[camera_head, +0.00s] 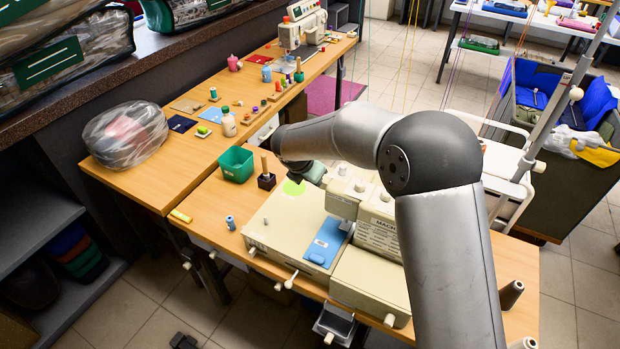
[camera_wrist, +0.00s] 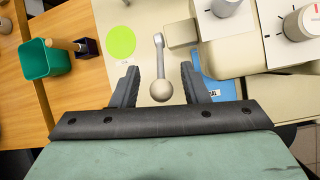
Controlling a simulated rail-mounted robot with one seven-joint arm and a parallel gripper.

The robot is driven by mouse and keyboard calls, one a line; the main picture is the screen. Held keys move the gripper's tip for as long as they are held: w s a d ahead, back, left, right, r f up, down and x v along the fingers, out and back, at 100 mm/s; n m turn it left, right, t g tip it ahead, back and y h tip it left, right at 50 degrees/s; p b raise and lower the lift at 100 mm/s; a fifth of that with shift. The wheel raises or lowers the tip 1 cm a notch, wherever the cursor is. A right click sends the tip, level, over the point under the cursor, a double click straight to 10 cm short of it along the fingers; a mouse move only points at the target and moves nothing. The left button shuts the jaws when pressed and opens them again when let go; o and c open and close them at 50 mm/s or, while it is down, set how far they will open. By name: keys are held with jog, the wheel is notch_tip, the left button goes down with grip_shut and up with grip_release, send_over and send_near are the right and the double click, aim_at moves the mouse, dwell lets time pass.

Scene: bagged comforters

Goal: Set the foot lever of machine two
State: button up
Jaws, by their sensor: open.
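A cream sewing machine (camera_head: 375,285) stands on the front wooden table, with a partly hidden label starting "MACH". In the wrist view, a metal lever with a round knob (camera_wrist: 160,88) rises from its cream top beside a lime-green disc (camera_wrist: 120,41). My gripper (camera_wrist: 158,72) is open, with one finger on each side of the lever. The knob lies between the fingers, with visible gaps on both sides. Whether it is level with the fingers in height I cannot tell. In the head view my arm hides this lever; the lime disc (camera_head: 294,187) shows beside my wrist.
A green bin (camera_head: 236,164) and a dark block with a wooden peg (camera_head: 266,177) stand left of the machine. A blue panel (camera_head: 328,240) lies on its bed. White-knobbed levers (camera_head: 290,281) stick out in front. A bagged comforter (camera_head: 125,136) sits on the left table.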

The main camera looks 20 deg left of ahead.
jog(key=b+v, duration=0.2)
jog(key=v, duration=1.3)
jog(key=shift+s+r+b, duration=0.2)
jog(key=shift+r+b, duration=0.05)
jog(key=shift+b, duration=0.05)
jog(key=s+d+f+m+g+h, duration=0.1)
jog(key=s+d+m, duration=0.2)
jog(key=d+m, duration=0.8)
jog(key=s+d+m+g+h, duration=0.1)
jog(key=s+d+m+g, duration=0.3)
jog(key=d, duration=1.3)
jog(key=s+d+f+m+y, duration=0.1)
jog(key=s+d+f+m, duration=0.2)
jog(key=s+d+m, duration=0.3)
jog(key=s+d+f+m+y, duration=0.1)
jog(key=s+d+f+m, duration=0.2)
jog(key=m, duration=0.9)
jog(key=s+d, duration=0.3)
jog(key=s, duration=0.2)
jog(key=shift+d+f+b, duration=0.3)
jog(key=shift+d+b, duration=0.05)
